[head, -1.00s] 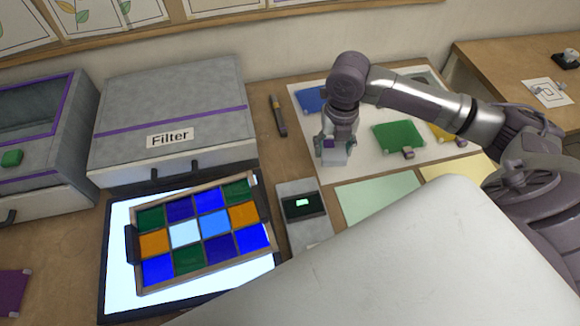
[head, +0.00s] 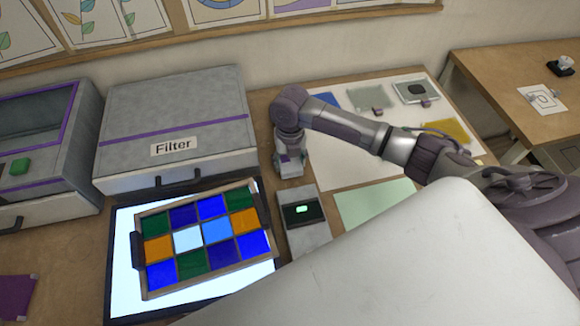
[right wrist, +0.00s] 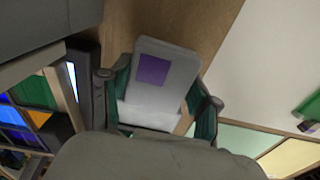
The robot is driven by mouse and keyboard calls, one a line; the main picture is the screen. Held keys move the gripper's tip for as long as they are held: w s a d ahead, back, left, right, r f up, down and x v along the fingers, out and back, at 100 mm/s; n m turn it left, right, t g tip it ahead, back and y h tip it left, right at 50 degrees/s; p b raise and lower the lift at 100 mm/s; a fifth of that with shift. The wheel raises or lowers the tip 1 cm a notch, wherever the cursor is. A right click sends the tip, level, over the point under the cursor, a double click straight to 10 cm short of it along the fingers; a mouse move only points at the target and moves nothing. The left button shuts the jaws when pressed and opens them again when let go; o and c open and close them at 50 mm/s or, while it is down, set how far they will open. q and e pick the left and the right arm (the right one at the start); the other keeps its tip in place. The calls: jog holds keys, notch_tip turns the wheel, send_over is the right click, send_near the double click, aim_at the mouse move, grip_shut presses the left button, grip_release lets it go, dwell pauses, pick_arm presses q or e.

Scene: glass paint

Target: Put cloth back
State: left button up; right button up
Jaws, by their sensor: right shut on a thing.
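My right gripper (head: 290,167) is low over the wooden worktop, between the Filter box and the white sheet. It is shut on a pale grey piece with a purple square, which I take to be the cloth (right wrist: 150,100). In the right wrist view, the cloth sits between the two green-padded fingers of the gripper (right wrist: 162,105). In the head view the gripper mostly hides the cloth. I cannot tell whether it touches the worktop. My left gripper is not in view.
The grey Filter box (head: 175,120) stands left of the gripper. A framed glass panel (head: 205,238) lies on a lit pad. A small grey device with a display (head: 303,212) is just in front of the gripper. The white sheet (head: 330,175) with coloured swatches lies to the right.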

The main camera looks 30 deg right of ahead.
aim_at(290, 169)
notch_tip(290, 169, down, 3)
jog(key=shift+s+f+p, duration=0.1)
jog(key=shift+f+p, duration=0.1)
jog(key=shift+p, duration=0.25)
jog(key=shift+f, duration=0.15)
jog(key=shift+f, duration=0.1)
jog(key=o, duration=1.2)
notch_tip(290, 169, up, 12)
jog(key=shift+d+r+b, duration=0.1)
jog(key=shift+r+b, duration=0.05)
jog(key=shift+b, duration=0.7)
